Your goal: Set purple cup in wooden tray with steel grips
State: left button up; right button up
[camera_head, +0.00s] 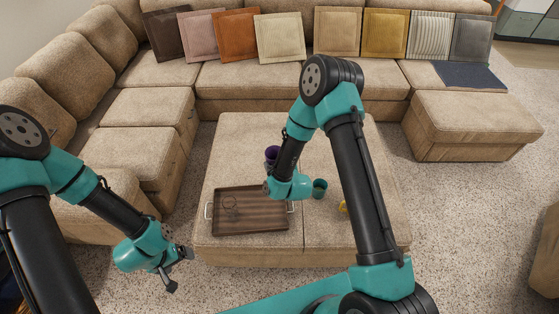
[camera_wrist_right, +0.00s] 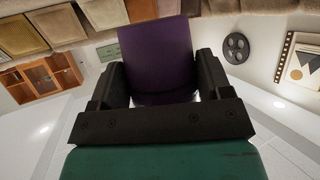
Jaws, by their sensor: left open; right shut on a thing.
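The purple cup (camera_head: 271,153) shows in the head view beside my right wrist, partly hidden by the arm. In the right wrist view the purple cup (camera_wrist_right: 157,55) sits between both fingers of my right gripper (camera_wrist_right: 155,88), which is shut on it. The wooden tray (camera_head: 250,222) with steel grips lies on the ottoman, just left of and in front of my right wrist. A ring-like mark or item shows on the tray's floor. My left gripper (camera_head: 174,268) is open and empty, left of the ottoman over the carpet.
A teal cup (camera_head: 320,188) stands on the ottoman (camera_head: 235,140) right of my right wrist. A yellow item (camera_head: 343,206) is partly hidden behind my right arm. A sectional sofa with several cushions surrounds the ottoman at the back and left. The ottoman's back part is clear.

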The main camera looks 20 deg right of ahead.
jog(key=s+a+r+n+g+y, duration=0.1)
jog(key=a+r+n+y, duration=0.2)
jog(key=a+r, duration=0.3)
jog(key=s+a+r+n+g+y, duration=0.2)
jog(key=a+r, duration=0.4)
jog(key=r, duration=0.5)
jog(key=shift+a+n+y, duration=0.3)
jog(key=shift+n+y, duration=0.5)
jog(key=shift+y, duration=0.3)
jog(key=shift+s+r, duration=0.1)
